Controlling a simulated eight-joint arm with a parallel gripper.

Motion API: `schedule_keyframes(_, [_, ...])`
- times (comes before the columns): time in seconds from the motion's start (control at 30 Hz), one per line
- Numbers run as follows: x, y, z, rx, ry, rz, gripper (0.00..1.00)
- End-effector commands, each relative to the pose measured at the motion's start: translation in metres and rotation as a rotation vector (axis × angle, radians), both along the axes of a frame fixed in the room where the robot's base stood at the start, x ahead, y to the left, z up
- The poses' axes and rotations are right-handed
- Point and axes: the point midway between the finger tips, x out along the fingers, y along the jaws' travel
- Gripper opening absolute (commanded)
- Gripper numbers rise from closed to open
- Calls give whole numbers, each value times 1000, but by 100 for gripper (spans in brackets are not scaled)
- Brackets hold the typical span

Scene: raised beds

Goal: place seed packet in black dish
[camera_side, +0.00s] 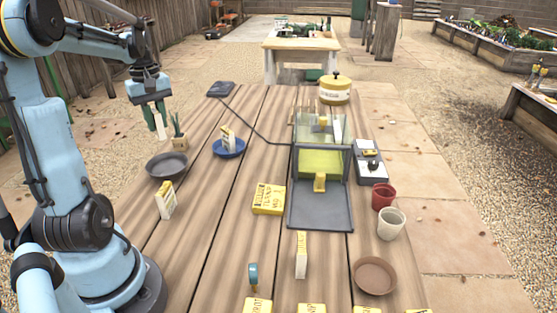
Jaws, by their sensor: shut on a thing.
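My gripper (155,112) hangs above the far left part of the table, higher than the black dish and beyond it. It is shut on a thin, pale seed packet (160,127), which points downward and is partly hidden by the fingers. The black dish (166,166) is a round, dark, shallow dish near the left table edge, and it looks empty. The held packet is apart from the dish.
A blue dish (230,149) holds another packet. More packets stand or lie about, one (166,200) just in front of the black dish. A clear-walled box (320,160) stands at centre right.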

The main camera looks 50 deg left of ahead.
Motion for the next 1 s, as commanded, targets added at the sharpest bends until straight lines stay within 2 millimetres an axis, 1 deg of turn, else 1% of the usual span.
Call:
schedule_keyframes(0.17, [0,1,-12,0,0,2,0])
schedule_keyframes(0.8, [0,0,-80,0,0,0,0])
schedule_keyframes(1.0, [0,0,-98,0,0,0,0])
